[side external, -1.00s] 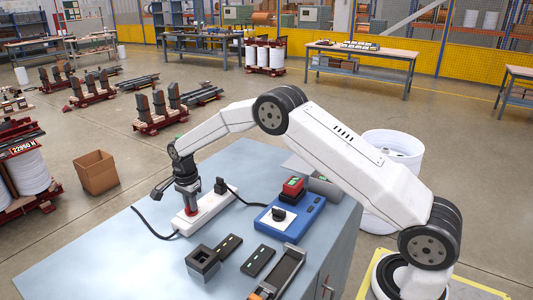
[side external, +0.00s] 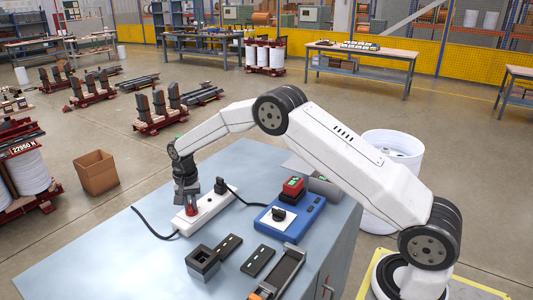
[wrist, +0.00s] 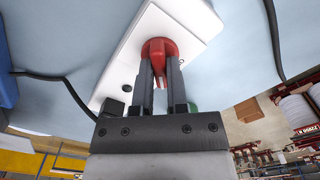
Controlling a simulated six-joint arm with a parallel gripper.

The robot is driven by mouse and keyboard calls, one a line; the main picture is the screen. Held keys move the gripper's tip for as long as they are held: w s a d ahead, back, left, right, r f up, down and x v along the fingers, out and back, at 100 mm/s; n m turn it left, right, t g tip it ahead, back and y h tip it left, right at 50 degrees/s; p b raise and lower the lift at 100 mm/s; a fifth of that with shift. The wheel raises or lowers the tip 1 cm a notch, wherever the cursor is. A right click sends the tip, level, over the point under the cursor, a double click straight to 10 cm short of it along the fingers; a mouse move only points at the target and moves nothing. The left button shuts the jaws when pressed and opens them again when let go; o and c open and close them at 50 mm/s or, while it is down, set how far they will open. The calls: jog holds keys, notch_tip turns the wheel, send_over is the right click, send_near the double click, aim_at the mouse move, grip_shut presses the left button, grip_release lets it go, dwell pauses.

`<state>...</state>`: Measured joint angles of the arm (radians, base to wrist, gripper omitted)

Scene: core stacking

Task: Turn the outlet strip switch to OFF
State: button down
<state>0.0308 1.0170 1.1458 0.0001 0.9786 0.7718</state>
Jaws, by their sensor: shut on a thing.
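The white outlet strip (side external: 214,206) lies on the light blue table, with a dark plug (side external: 220,186) and cord at its far end. It also fills the upper middle of the wrist view (wrist: 184,18). A round red switch (wrist: 160,47) with a raised grip stands on the strip. My gripper (wrist: 160,72) points down over it, and its two dark fingers are shut on the red grip, one on each side. In the side view my gripper (side external: 191,205) is at the strip's near end and partly hides the switch. I cannot read any switch markings.
A blue box (side external: 300,222) with a red button (side external: 293,187) and a black knob (side external: 283,214) stands to the right. A dark square block (side external: 203,264), black pieces (side external: 258,261) and a tray-like holder (side external: 284,270) lie nearer. The table's left part is clear.

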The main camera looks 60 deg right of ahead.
aim_at(191, 205)
jog(key=n, duration=0.4)
jog(key=shift+n, duration=0.3)
jog(key=n, duration=0.4)
jog(key=shift+n, duration=0.4)
jog(key=c, duration=0.6)
grip_release()
jog(key=shift+c, duration=0.2)
jog(key=shift+r, duration=3.85)
jog(key=shift+s, duration=0.15)
